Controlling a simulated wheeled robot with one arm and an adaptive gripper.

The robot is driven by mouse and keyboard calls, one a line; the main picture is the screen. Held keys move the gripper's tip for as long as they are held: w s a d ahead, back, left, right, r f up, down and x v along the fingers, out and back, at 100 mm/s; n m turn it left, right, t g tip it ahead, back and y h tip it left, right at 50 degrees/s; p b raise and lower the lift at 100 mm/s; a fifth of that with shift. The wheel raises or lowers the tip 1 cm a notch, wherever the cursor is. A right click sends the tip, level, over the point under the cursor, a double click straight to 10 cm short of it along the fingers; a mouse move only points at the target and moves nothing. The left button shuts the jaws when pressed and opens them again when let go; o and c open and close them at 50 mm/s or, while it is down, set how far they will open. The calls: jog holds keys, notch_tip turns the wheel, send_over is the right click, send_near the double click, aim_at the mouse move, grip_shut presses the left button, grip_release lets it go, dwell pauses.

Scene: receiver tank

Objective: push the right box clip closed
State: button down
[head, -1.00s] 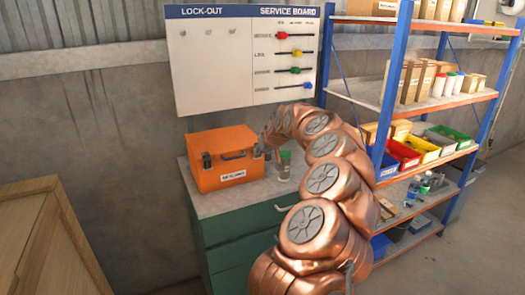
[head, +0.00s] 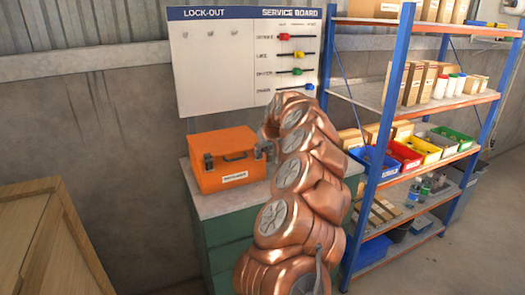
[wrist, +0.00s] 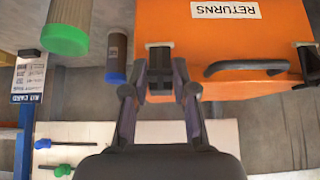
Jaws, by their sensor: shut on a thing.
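The orange box (head: 222,172) with a "RETURNS" label stands on the cabinet top. In the wrist view the box (wrist: 235,48) appears upside down, with its dark handle (wrist: 246,67). Its right clip (wrist: 160,62) is a dark piece between the fingers of my gripper (wrist: 160,92), which is shut on it. Whether the clip is fully down is hard to tell, as the fingers partly cover it. The left clip (head: 208,161) shows at the box's other front corner, and at the right edge of the wrist view (wrist: 308,62). In the head view my arm hides most of the gripper.
A green-capped container (wrist: 66,38) and a blue-capped one (wrist: 116,58) are close beside my gripper. The service board (head: 246,60) is on the wall behind. A shelf rack (head: 400,120) with bins stands to the right, and a wooden crate (head: 35,240) at front left.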

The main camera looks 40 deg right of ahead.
jog(key=c, duration=0.9)
grip_release()
jog(key=v, duration=1.2)
